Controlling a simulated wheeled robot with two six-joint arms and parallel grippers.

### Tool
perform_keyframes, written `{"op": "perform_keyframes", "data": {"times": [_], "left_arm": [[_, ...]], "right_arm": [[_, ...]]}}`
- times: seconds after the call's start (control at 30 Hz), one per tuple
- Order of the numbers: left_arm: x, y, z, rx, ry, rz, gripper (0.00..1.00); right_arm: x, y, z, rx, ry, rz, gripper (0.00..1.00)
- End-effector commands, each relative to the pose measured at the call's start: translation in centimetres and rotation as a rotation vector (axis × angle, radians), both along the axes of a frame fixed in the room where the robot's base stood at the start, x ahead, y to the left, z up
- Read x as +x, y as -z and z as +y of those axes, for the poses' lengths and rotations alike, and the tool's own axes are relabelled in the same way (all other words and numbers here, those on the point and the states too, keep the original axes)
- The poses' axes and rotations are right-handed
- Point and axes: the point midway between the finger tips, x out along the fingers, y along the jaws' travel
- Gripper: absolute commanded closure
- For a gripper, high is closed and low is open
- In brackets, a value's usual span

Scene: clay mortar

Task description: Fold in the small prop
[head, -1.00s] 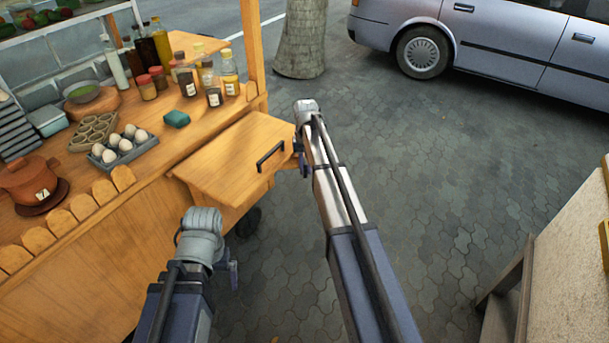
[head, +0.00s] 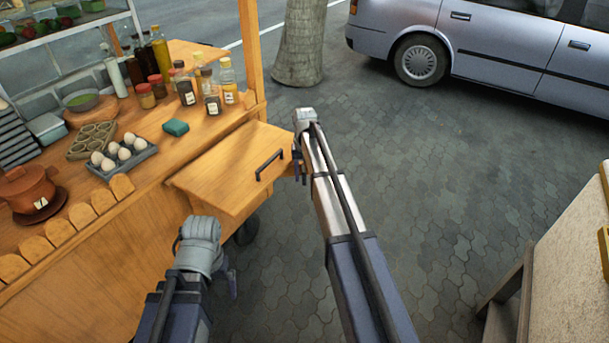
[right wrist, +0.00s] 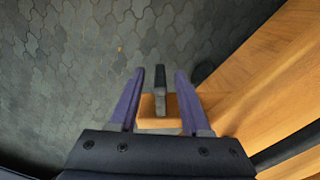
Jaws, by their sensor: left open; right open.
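The side flap (head: 230,170) of the wooden cart sticks out level, with a black handle on top. In the right wrist view, a narrow wooden piece with a dark grey upright end, which looks like the small prop (right wrist: 160,100), lies between my right gripper's fingers (right wrist: 158,98). The fingers are open around it, with gaps on both sides. In the head view my right gripper (head: 299,167) is at the flap's outer edge, mostly hidden by its arm. My left gripper (head: 231,283) is open and empty, low in front of the cart. Most of the prop is hidden under the flap.
A tree trunk (head: 299,45) and a silver car (head: 480,45) stand behind.

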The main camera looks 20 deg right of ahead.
Motion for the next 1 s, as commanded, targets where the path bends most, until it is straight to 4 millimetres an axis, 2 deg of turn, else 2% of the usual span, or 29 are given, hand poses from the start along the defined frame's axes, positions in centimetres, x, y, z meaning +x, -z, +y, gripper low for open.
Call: {"op": "perform_keyframes", "data": {"times": [0.27,0.7,1.0], "left_arm": [[0.0,-2.1,0.0,0.0,0.0,0.0,0.0],[0.0,-7.5,0.0,0.0,-0.001,0.0,0.0],[0.0,-7.7,0.0,0.0,-0.001,0.0,0.0]], "right_arm": [[0.0,-2.1,0.0,0.0,0.0,0.0,0.53],[0.0,-7.5,0.0,0.0,0.0,0.0,0.53],[0.0,-7.7,0.0,0.0,0.0,0.0,0.53]]}}
